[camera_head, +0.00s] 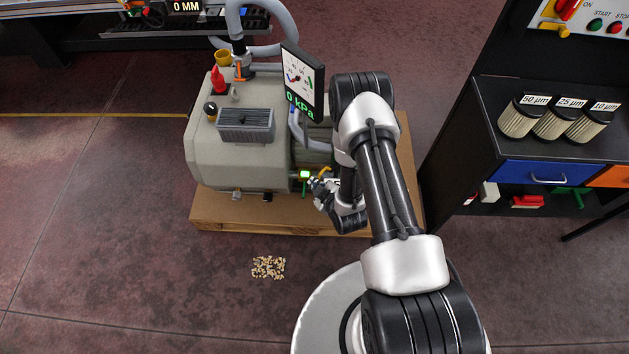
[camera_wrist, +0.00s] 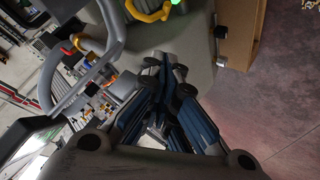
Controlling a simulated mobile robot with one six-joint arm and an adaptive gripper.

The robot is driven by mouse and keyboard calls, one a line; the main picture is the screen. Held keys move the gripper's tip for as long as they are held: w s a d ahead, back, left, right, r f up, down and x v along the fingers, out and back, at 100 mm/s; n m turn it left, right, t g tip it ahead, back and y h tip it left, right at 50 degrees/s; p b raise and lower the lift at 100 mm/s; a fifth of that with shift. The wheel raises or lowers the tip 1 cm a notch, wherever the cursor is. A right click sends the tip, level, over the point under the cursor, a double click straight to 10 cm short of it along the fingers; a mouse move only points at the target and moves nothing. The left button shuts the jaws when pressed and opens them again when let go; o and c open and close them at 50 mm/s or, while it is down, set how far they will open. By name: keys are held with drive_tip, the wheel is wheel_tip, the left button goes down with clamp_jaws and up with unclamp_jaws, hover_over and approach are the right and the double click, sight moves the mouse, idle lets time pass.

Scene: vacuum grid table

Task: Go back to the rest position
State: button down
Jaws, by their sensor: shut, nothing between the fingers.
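My gripper (camera_wrist: 165,85) is shut with nothing between its fingers in the wrist view. In the head view my gripper (camera_head: 322,188) is partly hidden by my arm and is close to the right end of the beige vacuum pump (camera_head: 215,155), beside a small green-lit display (camera_head: 304,174) and a yellow handle (camera_head: 323,171). I cannot tell whether it touches them. A yellow curved handle (camera_wrist: 148,12) and a green light also show at the top of the wrist view. My arm is bent, reaching from the base out to the pump.
The pump stands on a wooden pallet (camera_head: 270,221). A screen reading 0 kPa (camera_head: 302,80) rises near my arm, with grey hoses (camera_head: 275,25) behind. A black cabinet (camera_head: 490,130) with several filters stands right. Pellets (camera_head: 268,267) lie on the floor, which is clear at left.

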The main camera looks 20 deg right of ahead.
drive_tip(key=shift+p+v, duration=0.5)
drive_tip(key=shift+v, duration=1.85)
drive_tip(key=shift+a, duration=0.1)
